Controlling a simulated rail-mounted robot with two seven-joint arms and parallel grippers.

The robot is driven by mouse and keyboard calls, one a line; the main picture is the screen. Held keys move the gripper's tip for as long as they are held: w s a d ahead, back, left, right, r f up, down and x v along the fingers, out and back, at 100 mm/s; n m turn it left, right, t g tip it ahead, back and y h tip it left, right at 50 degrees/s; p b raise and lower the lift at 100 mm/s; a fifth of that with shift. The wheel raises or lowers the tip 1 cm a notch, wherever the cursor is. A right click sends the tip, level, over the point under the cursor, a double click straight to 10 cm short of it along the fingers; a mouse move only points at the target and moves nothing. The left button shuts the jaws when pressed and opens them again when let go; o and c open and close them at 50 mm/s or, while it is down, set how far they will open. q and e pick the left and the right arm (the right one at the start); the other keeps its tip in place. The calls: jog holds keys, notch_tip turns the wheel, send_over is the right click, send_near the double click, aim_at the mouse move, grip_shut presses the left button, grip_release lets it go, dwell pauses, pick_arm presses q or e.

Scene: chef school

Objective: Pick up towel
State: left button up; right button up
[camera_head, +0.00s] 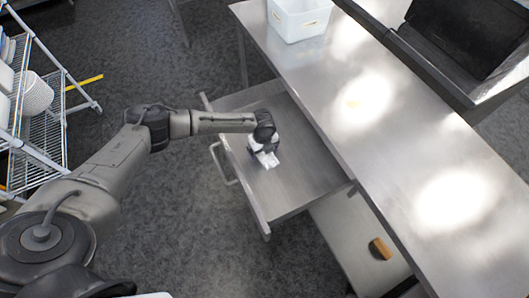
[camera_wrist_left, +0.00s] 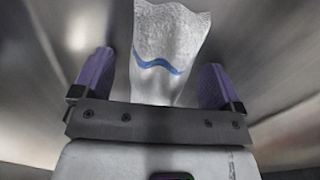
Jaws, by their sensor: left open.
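A white towel with a wavy blue stripe lies in an open metal drawer (camera_head: 297,183). In the left wrist view the towel (camera_wrist_left: 170,45) stands between the two purple fingers of my left gripper (camera_wrist_left: 152,85), with a gap to each finger. In the head view only a small white part of the towel (camera_head: 268,160) shows below the gripper. My left gripper (camera_head: 262,148) reaches down into the drawer and is open around the towel. My right gripper is not in view.
A steel table (camera_head: 400,170) stands right of the drawer, with a white bin (camera_head: 298,20) at its far end. A wire rack (camera_head: 40,130) with dishes is at the left. A brown object (camera_head: 380,248) lies on a lower surface. Floor between rack and drawer is clear.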

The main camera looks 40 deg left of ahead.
pick_arm(q)
jog(key=c, duration=1)
jog(key=shift+r, duration=0.5)
jog(key=r, duration=0.2)
jog(key=d+r+p, duration=0.1)
jog(key=r, duration=0.1)
jog(key=shift+s+d+r+p, duration=0.1)
jog(key=shift+d+r+p, duration=0.25)
jog(key=shift+d+r, duration=1.05)
jog(key=shift+s+d+r+p, duration=0.1)
jog(key=shift+d+r+p, duration=0.4)
jog(key=shift+d, duration=1.65)
jog(key=shift+d+r+p, duration=0.15)
jog(key=shift+d+r, duration=1)
jog(key=shift+d, duration=0.6)
